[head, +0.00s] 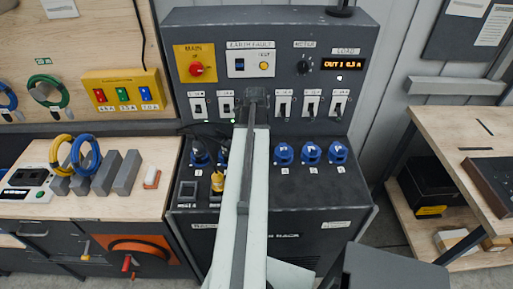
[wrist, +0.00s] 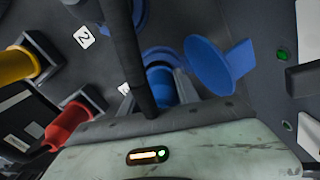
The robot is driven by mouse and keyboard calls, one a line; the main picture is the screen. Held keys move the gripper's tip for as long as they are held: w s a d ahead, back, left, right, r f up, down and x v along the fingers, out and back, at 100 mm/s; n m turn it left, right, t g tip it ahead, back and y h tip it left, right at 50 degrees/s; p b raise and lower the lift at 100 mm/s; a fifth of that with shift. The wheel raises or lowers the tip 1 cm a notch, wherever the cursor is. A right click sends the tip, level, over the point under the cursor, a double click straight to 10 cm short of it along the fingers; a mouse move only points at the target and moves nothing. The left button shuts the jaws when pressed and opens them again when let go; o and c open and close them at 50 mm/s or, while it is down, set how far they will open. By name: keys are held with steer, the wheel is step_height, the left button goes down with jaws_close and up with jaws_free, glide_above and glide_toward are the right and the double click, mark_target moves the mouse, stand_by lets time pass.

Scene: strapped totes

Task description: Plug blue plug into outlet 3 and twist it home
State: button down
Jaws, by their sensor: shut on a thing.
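In the wrist view my gripper (wrist: 160,92) is shut on the blue plug (wrist: 161,78), a blue cylinder between the two dark fingers. A thick black cable crosses in front of it and hides part of it. A raised round blue outlet lid (wrist: 211,66) stands just right of the plug. A label reading 2 (wrist: 84,37) is up and left; a nearer label (wrist: 124,89) is too hidden to read. I cannot tell whether the plug is in an outlet or how far it is turned. In the head view my arm hides the gripper, the plug and the middle outlet.
The dark cabinet (head: 345,190) carries other blue outlets (head: 311,153) right of my arm and more (head: 200,157) to the left. A yellow plug (head: 218,182) and a red plug (wrist: 68,124) sit in holders on the left.

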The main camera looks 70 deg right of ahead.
steer(key=shift+m, duration=1.7)
steer(key=shift+m, duration=0.7)
steer(key=shift+m, duration=0.7)
steer(key=shift+d+m, duration=0.1)
steer(key=shift+m, duration=1.9)
steer(key=c, duration=0.8)
jaws_free()
steer(key=shift+c, duration=0.2)
